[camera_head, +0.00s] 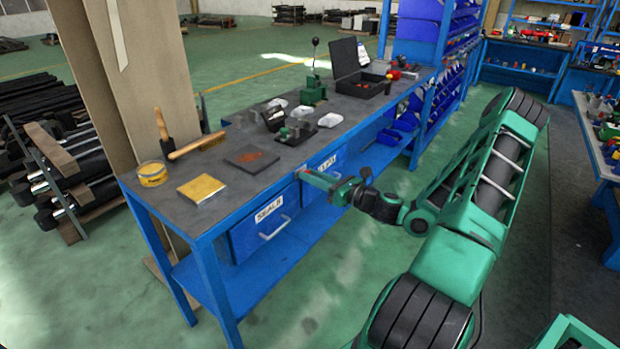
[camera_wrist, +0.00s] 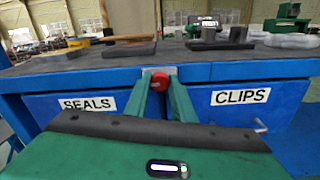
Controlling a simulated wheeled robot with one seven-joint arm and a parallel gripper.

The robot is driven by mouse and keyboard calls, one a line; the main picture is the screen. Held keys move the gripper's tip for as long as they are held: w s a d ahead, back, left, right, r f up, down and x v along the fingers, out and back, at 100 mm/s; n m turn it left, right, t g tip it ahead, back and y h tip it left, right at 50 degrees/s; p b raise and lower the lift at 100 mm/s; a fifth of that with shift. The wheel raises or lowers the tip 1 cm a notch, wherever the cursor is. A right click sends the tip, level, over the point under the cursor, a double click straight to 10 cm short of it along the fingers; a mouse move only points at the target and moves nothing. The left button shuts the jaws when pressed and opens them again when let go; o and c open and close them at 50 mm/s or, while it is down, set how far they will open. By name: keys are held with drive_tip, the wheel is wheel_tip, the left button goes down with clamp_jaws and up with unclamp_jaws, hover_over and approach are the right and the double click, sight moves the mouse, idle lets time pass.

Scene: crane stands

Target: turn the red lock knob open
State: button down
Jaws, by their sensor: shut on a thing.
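The red lock knob (camera_wrist: 160,81) sits on a small grey plate at the bench front, between the drawers labelled SEALS and CLIPS. In the wrist view my gripper (camera_wrist: 161,88) has its two green fingers on either side of the knob, shut on it. In the head view my gripper (camera_head: 304,172) reaches to the bench's front edge, and the knob is mostly hidden there. The SEALS drawer (camera_head: 250,236) and the CLIPS drawer (camera_head: 312,188) look closed under the benchtop.
The blue bench (camera_head: 215,225) holds a yellow pad (camera_head: 201,189), a tape roll (camera_head: 152,174), a dark plate (camera_head: 251,158), a green lever tool (camera_head: 313,91) and an open black case (camera_head: 358,86). Another table (camera_head: 596,140) stands at right.

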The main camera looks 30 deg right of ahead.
drive_tip(key=shift+d+f, duration=0.15)
drive_tip(key=shift+d, duration=0.15)
drive_tip(key=c, duration=1.5)
unclamp_jaws()
drive_tip(key=shift+a, duration=0.1)
drive_tip(key=shift+s, duration=0.1)
drive_tip(key=v, duration=1)
drive_tip(key=shift+s, duration=0.2)
